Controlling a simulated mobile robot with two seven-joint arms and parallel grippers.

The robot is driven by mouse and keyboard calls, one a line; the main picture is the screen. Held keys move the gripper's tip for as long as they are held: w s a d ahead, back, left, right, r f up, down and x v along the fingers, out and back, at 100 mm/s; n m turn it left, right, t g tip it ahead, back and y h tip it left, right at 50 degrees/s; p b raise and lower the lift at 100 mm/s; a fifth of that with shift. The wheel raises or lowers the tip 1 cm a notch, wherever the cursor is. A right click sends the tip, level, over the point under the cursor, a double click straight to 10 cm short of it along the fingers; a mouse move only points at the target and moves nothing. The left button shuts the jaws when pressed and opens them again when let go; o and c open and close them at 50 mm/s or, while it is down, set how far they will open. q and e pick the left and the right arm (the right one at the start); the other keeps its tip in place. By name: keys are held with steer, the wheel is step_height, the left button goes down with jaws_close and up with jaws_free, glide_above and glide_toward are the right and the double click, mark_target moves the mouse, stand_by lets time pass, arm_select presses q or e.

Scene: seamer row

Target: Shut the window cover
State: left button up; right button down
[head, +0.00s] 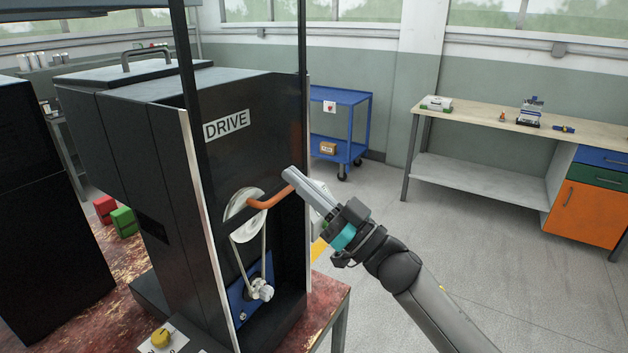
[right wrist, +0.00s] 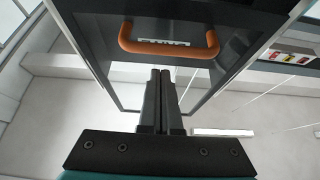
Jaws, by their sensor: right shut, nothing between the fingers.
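The window cover (head: 244,80) looks like a clear pane in a dark frame, standing raised over the front of the black machine marked DRIVE. Its orange handle (head: 270,198) is in front of the machine, above the uncovered lower part of the opening. In the right wrist view the orange handle (right wrist: 168,56) spans the top of the picture. My right gripper (head: 291,178) is shut and empty, with its fingertips close to the handle's right end in the head view. I cannot tell whether they touch it. My left gripper is not in view.
Pulleys (head: 244,215) and a belt show in the opening. The machine stands on a worn red table (head: 325,305) with red and green blocks (head: 123,221) behind. A blue cart (head: 343,97) and a workbench (head: 480,117) stand at the back; the floor between is clear.

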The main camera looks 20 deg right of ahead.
steer(key=shift+w+f, duration=0.1)
steer(key=shift+f, duration=0.85)
